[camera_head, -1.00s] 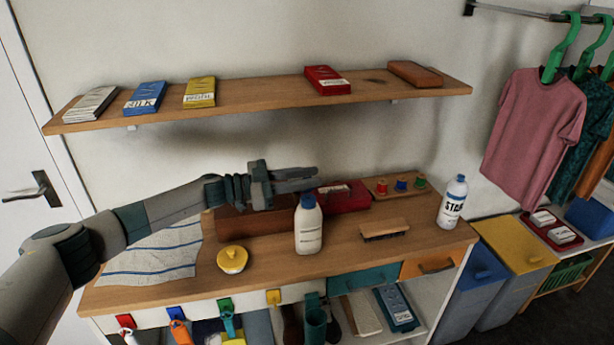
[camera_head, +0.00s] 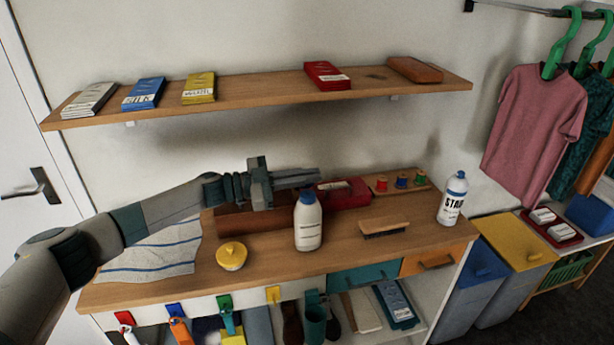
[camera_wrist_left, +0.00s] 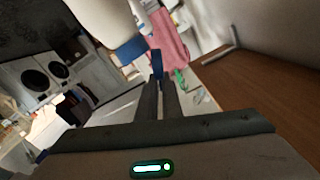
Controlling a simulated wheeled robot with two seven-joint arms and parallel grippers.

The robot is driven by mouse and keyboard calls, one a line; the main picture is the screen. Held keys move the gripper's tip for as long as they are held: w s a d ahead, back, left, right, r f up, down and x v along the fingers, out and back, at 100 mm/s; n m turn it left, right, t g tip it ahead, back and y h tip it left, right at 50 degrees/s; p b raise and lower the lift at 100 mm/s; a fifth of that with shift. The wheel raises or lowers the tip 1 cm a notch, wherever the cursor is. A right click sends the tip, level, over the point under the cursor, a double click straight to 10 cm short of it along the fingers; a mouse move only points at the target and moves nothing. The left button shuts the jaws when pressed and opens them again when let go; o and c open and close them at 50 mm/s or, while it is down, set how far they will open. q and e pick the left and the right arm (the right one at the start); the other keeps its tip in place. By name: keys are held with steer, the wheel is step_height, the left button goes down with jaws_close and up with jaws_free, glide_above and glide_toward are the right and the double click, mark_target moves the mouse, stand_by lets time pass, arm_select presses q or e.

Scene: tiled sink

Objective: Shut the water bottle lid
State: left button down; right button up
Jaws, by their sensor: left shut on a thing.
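The white water bottle (camera_head: 308,228) stands upright near the middle of the wooden counter, with a blue-grey top. In the left wrist view it is the large white shape (camera_wrist_left: 110,22) with a blue band at its mouth. My left gripper (camera_head: 319,175) comes from the left, its fingers level just above and behind the bottle top. In the left wrist view its fingers (camera_wrist_left: 158,82) are shut on a narrow upright blue piece, seemingly the lid (camera_wrist_left: 157,62), beside the bottle mouth. The lid's hinge and exact angle are hard to see. My right gripper is out of view.
A yellow round-lidded pot (camera_head: 232,256) and striped cloth (camera_head: 150,255) lie left of the bottle. A brush (camera_head: 385,229) and a second white bottle (camera_head: 453,198) are to its right. A red box (camera_head: 345,193) is behind. A shelf (camera_head: 260,97) hangs above.

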arm_select(q)
steer(key=m, duration=0.1)
steer(key=s+m+b, duration=0.1)
steer(key=m, duration=0.1)
steer(key=shift+s+d+f+m, duration=0.25)
steer(key=shift+f+m, duration=0.05)
steer(key=shift+f, duration=0.1)
steer(key=shift+s+f+m+b, duration=0.15)
steer(key=shift+s+m+b, duration=0.1)
steer(key=shift+m+b, duration=0.4)
steer(key=c, duration=2)
jaws_free()
